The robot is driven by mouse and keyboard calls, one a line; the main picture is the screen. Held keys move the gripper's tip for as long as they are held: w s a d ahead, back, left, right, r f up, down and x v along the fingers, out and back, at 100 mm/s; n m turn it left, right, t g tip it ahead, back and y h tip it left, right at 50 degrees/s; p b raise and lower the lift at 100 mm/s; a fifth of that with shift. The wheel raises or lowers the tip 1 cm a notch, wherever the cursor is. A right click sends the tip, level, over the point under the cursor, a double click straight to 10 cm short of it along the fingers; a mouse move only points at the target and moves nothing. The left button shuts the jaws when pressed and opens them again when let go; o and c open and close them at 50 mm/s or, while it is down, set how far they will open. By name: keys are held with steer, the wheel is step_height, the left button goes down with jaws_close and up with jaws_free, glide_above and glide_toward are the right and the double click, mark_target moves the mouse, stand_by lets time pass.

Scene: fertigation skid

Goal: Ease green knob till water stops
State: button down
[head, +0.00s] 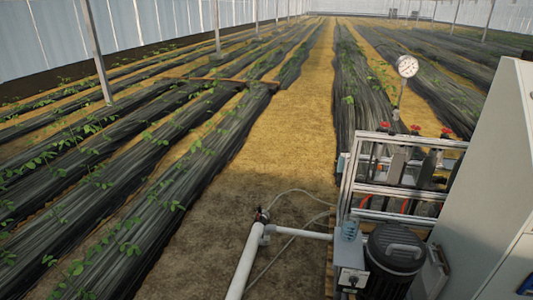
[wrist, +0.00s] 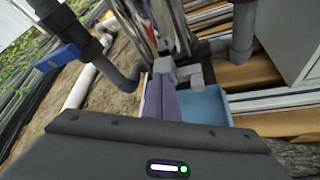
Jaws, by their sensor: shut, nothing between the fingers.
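I cannot make out a green knob in either view, and no running water shows clearly. In the wrist view, my gripper (wrist: 163,95) points away from the camera with its fingers shut and nothing held. Its tips are close in the picture to small grey blocks at the foot of a shiny metal cylinder (wrist: 151,24); I cannot tell if they touch. A blue tray (wrist: 207,106) lies just right of the fingers. In the head view my gripper is not seen.
In the wrist view, a blue-handled valve (wrist: 57,58) sits on grey pipe at upper left. The head view shows the skid's metal frame (head: 345,190), red knobs (head: 384,126), a pressure gauge (head: 407,66), a dark pump motor (head: 394,254) and white pipe (head: 243,262). A sandy aisle (head: 290,125) is clear.

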stand_by(0.3)
steer(key=s+a, duration=0.1)
steer(key=s, duration=0.4)
steer(key=shift+s+a, duration=0.4)
steer(key=n+h, duration=0.1)
steer(key=n+g+h, duration=0.1)
steer(key=s+n+h, duration=0.1)
steer(key=shift+a+f+n, duration=0.1)
steer(key=shift+f+n, duration=0.2)
steer(key=shift+f, duration=0.1)
stand_by(0.6)
steer(key=shift+w, duration=0.15)
